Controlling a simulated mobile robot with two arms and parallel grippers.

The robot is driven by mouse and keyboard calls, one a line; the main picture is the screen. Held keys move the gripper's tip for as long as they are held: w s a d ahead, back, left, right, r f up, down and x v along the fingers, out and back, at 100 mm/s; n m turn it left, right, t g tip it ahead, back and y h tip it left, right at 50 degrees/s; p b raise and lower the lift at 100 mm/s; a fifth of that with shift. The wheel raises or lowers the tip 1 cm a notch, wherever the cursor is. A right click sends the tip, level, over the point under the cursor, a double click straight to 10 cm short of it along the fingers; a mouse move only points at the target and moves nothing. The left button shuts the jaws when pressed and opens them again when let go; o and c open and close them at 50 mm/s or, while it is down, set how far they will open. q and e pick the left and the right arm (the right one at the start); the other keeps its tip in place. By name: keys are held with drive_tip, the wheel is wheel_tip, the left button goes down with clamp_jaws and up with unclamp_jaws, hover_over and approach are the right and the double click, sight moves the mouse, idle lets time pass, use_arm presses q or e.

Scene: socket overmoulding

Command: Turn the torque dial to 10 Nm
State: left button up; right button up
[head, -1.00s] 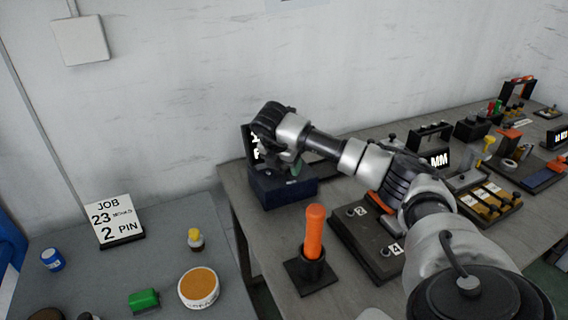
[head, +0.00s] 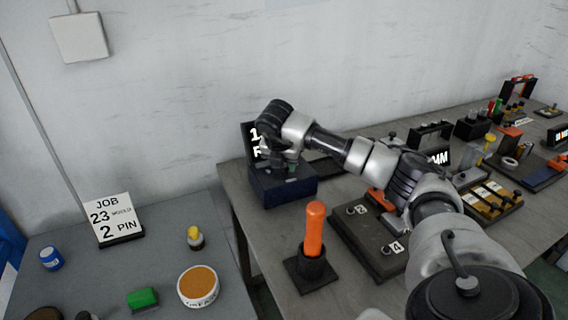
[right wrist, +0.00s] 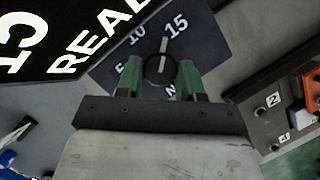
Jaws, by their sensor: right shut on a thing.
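The torque dial (right wrist: 159,70) is a dark round knob with a pale pointer line, on a dark blue plate marked 5, 10, 15 and N-something. The pointer lies between 10 and 15, nearer 15. My right gripper (right wrist: 159,80) has its green fingers on either side of the dial and is shut on it. In the head view my right gripper (head: 291,168) reaches down onto the dark blue box (head: 285,193), and the dial is hidden there. A black display (right wrist: 75,35) beside the dial shows large white text, partly cut off. My left gripper is out of view.
An orange-handled tool (head: 314,230) stands upright in a black holder in front of the box. A dark numbered plate (head: 362,238) lies to its right. A job sign (head: 114,219) stands on the grey table at the left. A wall is behind.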

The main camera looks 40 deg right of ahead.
drive_tip(key=n+t, duration=0.1)
drive_tip(key=n, duration=0.1)
drive_tip(key=n+y+b, duration=0.1)
drive_tip(key=n, duration=0.2)
drive_tip(key=shift+s+d+t, duration=0.15)
drive_tip(key=shift+t, duration=0.25)
drive_tip(key=shift+n+t+y+b, duration=0.35)
drive_tip(key=shift+n+y, duration=0.65)
drive_tip(key=shift+n, duration=1.4)
drive_tip(key=o, duration=0.9)
drive_tip(key=shift+r, duration=0.1)
drive_tip(key=v, duration=1)
drive_tip(key=shift+r, duration=0.4)
